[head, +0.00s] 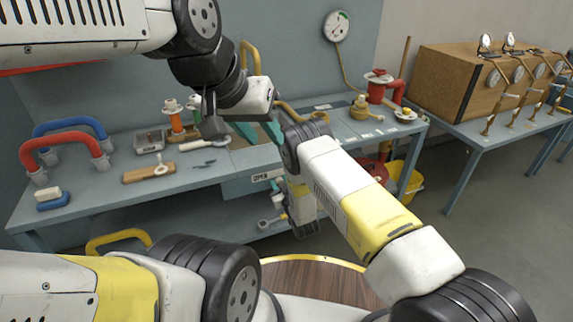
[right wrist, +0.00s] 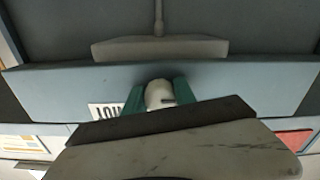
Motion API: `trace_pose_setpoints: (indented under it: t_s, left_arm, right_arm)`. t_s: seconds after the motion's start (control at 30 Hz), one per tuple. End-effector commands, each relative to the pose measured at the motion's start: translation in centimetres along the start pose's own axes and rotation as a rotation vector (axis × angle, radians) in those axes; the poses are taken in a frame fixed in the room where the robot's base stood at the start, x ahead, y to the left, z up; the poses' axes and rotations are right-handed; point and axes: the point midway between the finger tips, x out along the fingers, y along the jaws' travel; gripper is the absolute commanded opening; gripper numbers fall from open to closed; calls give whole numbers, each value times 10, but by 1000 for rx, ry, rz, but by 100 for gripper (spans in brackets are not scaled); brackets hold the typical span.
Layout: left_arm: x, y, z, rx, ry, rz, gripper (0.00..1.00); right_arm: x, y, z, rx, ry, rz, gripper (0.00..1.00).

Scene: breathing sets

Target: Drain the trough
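A grey-blue box front with a white label (head: 268,175) shows under the bench edge in the head view; I cannot tell whether it is the trough. My left gripper (head: 260,132) has green fingers apart, with nothing seen between them, above the bench near the box. My right arm reaches in front of the box, and its gripper is mostly hidden in the head view. In the right wrist view, the green fingers of my right gripper (right wrist: 159,96) press close on both sides of a white rounded knob (right wrist: 158,93), before a grey-blue panel (right wrist: 245,85) with a partly covered label.
The bench (head: 110,200) holds red and blue pipe bends, a wooden block and a brush. A yellow bucket (head: 412,182) stands under the bench. A wooden cabinet with gauges (head: 455,75) stands on the table at right. The floor at right is clear.

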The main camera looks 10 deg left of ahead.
Motion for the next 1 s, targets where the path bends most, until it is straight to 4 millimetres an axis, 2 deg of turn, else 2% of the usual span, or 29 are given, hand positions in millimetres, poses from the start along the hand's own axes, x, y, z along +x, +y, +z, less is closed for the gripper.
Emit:
trace_pose_setpoints:
  t_s: [0.03,0.1,0.13,0.57,1.0]
  left_arm:
    - [0,0,0,0,0,0,36]
    - [0,0,0,0,0,0,36]
    - [0,0,0,0,0,0,36]
    - [0,0,0,0,0,0,36]
    - [0,0,0,0,0,0,36]
  right_arm:
    - [0,0,0,0,0,0,15]
    - [0,0,0,0,0,0,1]
    - [0,0,0,0,0,0,0]
    - [0,1,0,91,0,2,0]
    - [0,2,0,464,0,4,0]
